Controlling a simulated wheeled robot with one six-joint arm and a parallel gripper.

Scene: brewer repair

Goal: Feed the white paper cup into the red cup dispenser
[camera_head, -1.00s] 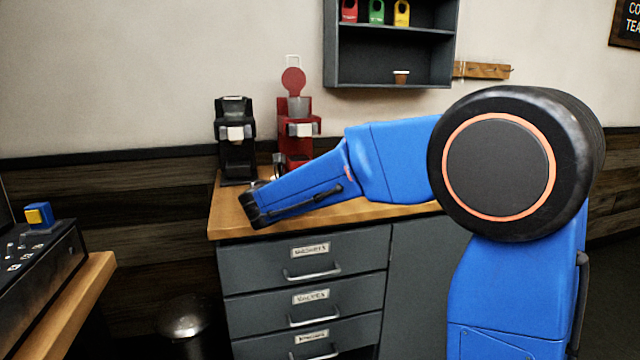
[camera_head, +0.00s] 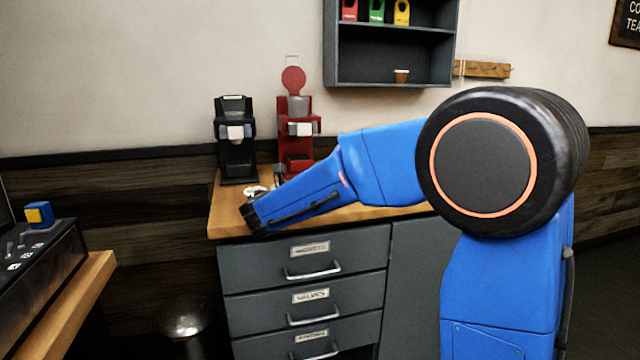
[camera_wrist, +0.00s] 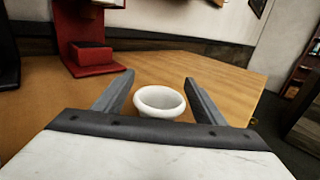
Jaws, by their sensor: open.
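The white paper cup (camera_wrist: 160,103) shows in the wrist view, open rim up, between the two spread fingers of my gripper (camera_wrist: 159,78). Gaps show on both sides of its rim, so the open fingers do not visibly touch it. The palm hides its lower part. In the head view my forearm hides the cup, and only part of my gripper (camera_head: 268,185) shows at the arm's end, over the counter. The red cup dispenser (camera_head: 295,145) stands on the counter by the wall, with a round red disc on top. Its base (camera_wrist: 91,60) shows upper left in the wrist view.
A black coffee machine (camera_head: 236,150) stands left of the dispenser. The wooden counter (camera_head: 225,215) sits on grey drawers (camera_head: 305,262). A wall shelf (camera_head: 390,85) holds a small brown cup (camera_head: 401,76). In the wrist view the counter beyond the cup is clear.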

